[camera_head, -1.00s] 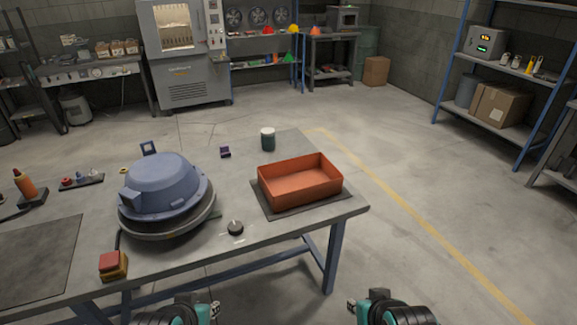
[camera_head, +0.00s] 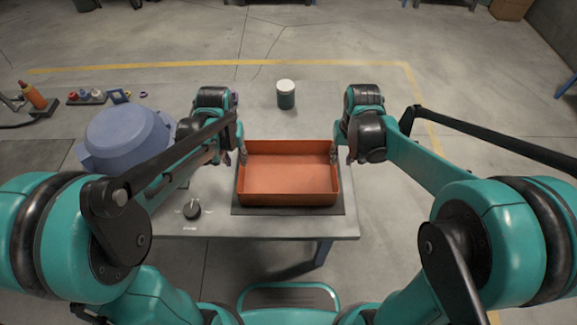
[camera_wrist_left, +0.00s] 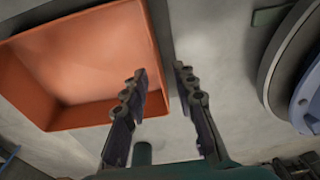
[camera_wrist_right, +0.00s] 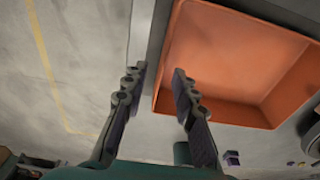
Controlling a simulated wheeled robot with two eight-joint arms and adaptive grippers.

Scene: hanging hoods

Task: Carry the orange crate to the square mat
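The orange crate (camera_head: 288,172) is an open, empty-looking rectangular tray near the table's right end, lying level on a dark mat (camera_head: 270,210). My left gripper (camera_head: 236,152) is at the crate's left wall. In the left wrist view its open fingers (camera_wrist_left: 160,80) stand apart, one over the crate's inside and one outside. My right gripper (camera_head: 341,152) is at the right wall. In the right wrist view its open fingers (camera_wrist_right: 158,80) also straddle the wall. The crate also shows in both wrist views (camera_wrist_left: 75,60) (camera_wrist_right: 230,60). A darker mat-like patch (camera_head: 30,155) lies at the table's left, partly hidden by my arm.
A blue dome-shaped hood (camera_head: 125,135) stands left of the crate. A dark jar with a white lid (camera_head: 286,95) stands behind the crate. Bottles and small parts (camera_head: 88,97) are at the back left.

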